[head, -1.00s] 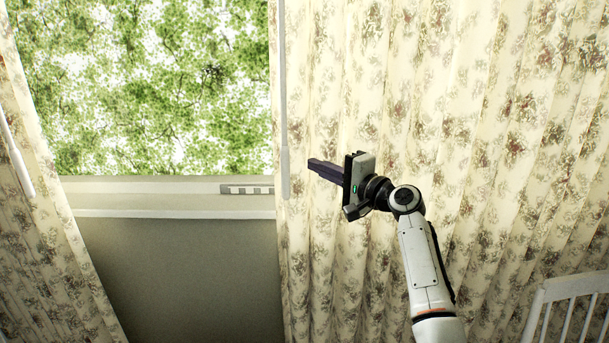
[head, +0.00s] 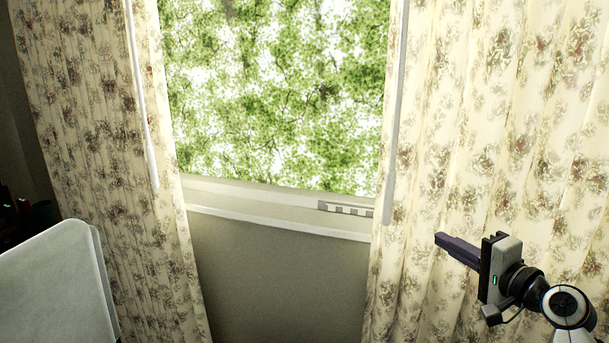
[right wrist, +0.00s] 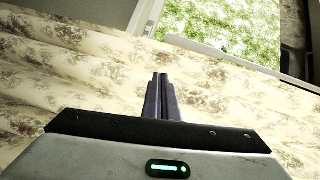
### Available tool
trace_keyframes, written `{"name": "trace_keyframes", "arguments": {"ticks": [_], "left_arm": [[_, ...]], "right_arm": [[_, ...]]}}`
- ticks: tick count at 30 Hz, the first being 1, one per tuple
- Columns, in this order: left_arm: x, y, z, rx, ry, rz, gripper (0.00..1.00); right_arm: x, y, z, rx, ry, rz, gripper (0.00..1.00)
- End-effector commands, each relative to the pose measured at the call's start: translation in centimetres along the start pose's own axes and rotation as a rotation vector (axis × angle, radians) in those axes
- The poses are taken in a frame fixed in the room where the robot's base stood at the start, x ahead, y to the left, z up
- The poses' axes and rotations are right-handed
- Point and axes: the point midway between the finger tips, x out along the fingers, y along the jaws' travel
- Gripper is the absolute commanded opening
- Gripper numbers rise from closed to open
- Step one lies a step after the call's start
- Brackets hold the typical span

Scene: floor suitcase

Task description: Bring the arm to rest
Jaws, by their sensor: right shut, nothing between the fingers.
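My right gripper (head: 439,239) is at the lower right of the head view, in front of the right curtain. Its dark purple fingers are shut together with nothing between them, and they point left and slightly up. The right wrist view also shows the closed fingers (right wrist: 160,78), with curtain and window beyond. The arm's white wrist joint shows at the lower right corner of the head view; the rest of that arm is cut off. My left gripper is not in view.
Floral curtains hang at the right (head: 450,130) and left (head: 90,130) of a window (head: 280,90) with green foliage outside. A white panel-like object (head: 55,285) stands at the lower left. The wall below the window (head: 280,280) is bare.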

Motion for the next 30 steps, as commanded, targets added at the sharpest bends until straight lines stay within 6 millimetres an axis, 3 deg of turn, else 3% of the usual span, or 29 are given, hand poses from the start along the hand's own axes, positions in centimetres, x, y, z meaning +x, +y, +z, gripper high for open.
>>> {"name": "trace_keyframes", "arguments": {"ticks": [1,6,11,15,22,27,30], "left_arm": [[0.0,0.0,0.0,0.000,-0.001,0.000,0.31],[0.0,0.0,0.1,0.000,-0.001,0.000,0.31],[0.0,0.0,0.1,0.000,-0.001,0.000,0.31],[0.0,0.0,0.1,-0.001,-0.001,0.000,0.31],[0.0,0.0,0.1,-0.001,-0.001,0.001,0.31],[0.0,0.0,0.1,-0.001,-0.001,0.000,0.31],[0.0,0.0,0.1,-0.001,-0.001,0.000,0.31]], "right_arm": [[-0.1,3.2,1.2,-0.047,0.002,0.057,0.00],[-1.8,12.9,5.3,-0.266,-0.005,0.231,0.00],[-5.0,21.0,9.8,-0.488,-0.054,0.370,0.00],[-9.0,27.2,14.4,-0.690,-0.132,0.466,0.00],[-17.1,34.5,22.9,-1.011,-0.314,0.550,0.00],[-22.2,36.9,28.1,-1.185,-0.435,0.551,0.00],[-24.0,37.4,29.9,-1.243,-0.476,0.542,0.00]]}}
